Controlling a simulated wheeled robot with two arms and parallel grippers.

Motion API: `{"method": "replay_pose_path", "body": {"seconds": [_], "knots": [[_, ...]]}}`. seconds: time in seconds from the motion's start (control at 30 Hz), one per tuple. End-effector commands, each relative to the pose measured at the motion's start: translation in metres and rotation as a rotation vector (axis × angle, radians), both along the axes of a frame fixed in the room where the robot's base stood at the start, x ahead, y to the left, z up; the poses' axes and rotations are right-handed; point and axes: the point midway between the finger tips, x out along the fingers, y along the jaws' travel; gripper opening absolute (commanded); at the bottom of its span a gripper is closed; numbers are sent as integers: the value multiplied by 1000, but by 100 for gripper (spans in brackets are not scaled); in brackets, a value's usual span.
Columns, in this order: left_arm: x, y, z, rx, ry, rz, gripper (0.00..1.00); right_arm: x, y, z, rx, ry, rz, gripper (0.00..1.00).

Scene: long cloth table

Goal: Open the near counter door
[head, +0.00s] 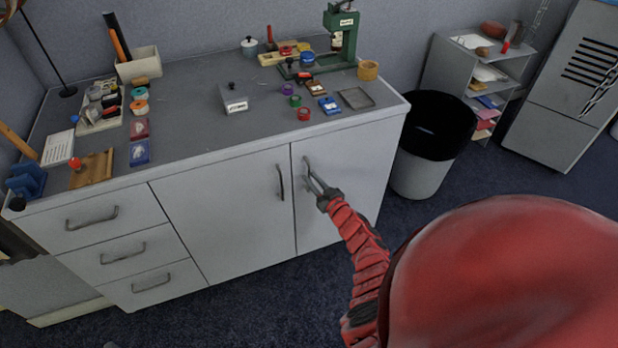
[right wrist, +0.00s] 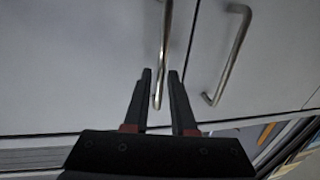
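The counter (head: 250,165) has two light grey doors side by side. The right door (head: 345,175) and the left door (head: 225,215) both look closed, flush with the front. The right door's bar handle (head: 306,170) is at its upper left, and the left door's handle (head: 281,182) is just across the seam. My right gripper (head: 308,176) is at the right door's handle. In the right wrist view its two fingers (right wrist: 161,80) are apart, with a handle bar (right wrist: 163,45) running between them. Contact with the bar cannot be told. My left gripper is not in view.
Drawers (head: 105,250) fill the counter's left end. The counter top holds many small items and a green press (head: 342,35). A black-lined bin (head: 415,175) stands close to the counter's right end, with a shelf unit (head: 450,70) behind. Blue carpet before the doors is clear.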

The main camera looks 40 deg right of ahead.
Motion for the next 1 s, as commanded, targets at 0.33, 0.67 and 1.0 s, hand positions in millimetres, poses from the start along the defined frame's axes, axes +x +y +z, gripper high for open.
{"method": "replay_pose_path", "body": {"seconds": [0.33, 0.67, 1.0], "knots": [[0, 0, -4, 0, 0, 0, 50, 18, 1, 0, 1, -2, 4, 24], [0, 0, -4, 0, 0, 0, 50, 18, 1, 0, 1, -1, 3, 5], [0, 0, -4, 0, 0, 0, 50, 18, 1, 0, 1, -1, 2, 0]]}}
